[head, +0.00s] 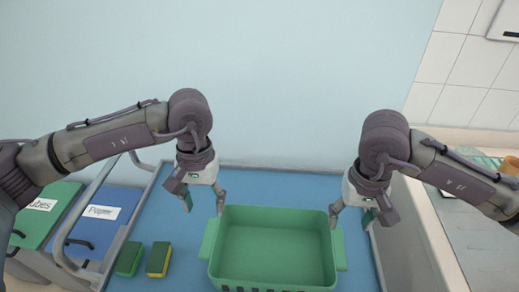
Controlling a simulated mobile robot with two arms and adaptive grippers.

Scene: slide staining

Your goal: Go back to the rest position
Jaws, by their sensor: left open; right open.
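My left gripper (203,202) is open and empty, pointing down near the left handle of a green basket (272,246). My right gripper (350,217) is open and empty, pointing down near the basket's right handle. The basket looks empty inside and stands on the blue surface of a cart (192,237). Its near side is cut by the bottom edge of the view. Whether either gripper's fingertips touch the basket I cannot tell.
A green-lidded bin (40,212) and a blue-lidded bin (97,222) stand further left. A counter (470,235) is at the right. A pale wall (290,80) closes the back.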

